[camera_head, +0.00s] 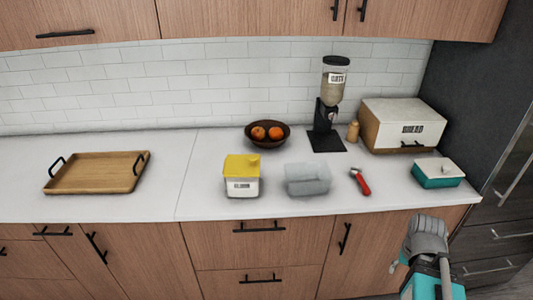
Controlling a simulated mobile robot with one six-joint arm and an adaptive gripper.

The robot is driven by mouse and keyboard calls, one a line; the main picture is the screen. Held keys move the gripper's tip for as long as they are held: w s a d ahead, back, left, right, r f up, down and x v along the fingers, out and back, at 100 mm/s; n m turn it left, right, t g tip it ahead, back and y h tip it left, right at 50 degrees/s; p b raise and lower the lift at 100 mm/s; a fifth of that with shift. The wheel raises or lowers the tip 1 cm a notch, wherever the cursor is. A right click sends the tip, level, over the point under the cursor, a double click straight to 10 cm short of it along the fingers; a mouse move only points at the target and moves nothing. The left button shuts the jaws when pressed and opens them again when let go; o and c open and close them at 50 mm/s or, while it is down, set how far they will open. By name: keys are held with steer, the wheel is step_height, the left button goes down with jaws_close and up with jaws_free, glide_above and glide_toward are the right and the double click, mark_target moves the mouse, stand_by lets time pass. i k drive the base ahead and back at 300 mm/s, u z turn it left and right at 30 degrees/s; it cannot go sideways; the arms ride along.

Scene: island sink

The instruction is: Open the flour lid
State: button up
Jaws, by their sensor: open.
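The flour container is a white square canister (241,186) with a label too small to read clearly. Its yellow lid (241,166) sits on top and looks closed. It stands upright on the white counter, left of a translucent tub. My gripper (428,227) is at the lower right, in front of the counter and well apart from the canister. It is open and holds nothing that I can see; its fingers are hard to make out.
A clear tub (308,180), a red-handled tool (360,182) and a teal box (438,173) stand right of the canister. Behind are a fruit bowl (267,144), a dispenser (327,110) and a bread box (402,124). A wooden tray (97,173) lies left. Counter between tray and canister is clear.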

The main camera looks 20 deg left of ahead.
mark_target(238, 165)
steer(key=z, duration=0.25)
steer(key=k, duration=1)
steer(key=u, duration=1.15)
steer(key=i, duration=1)
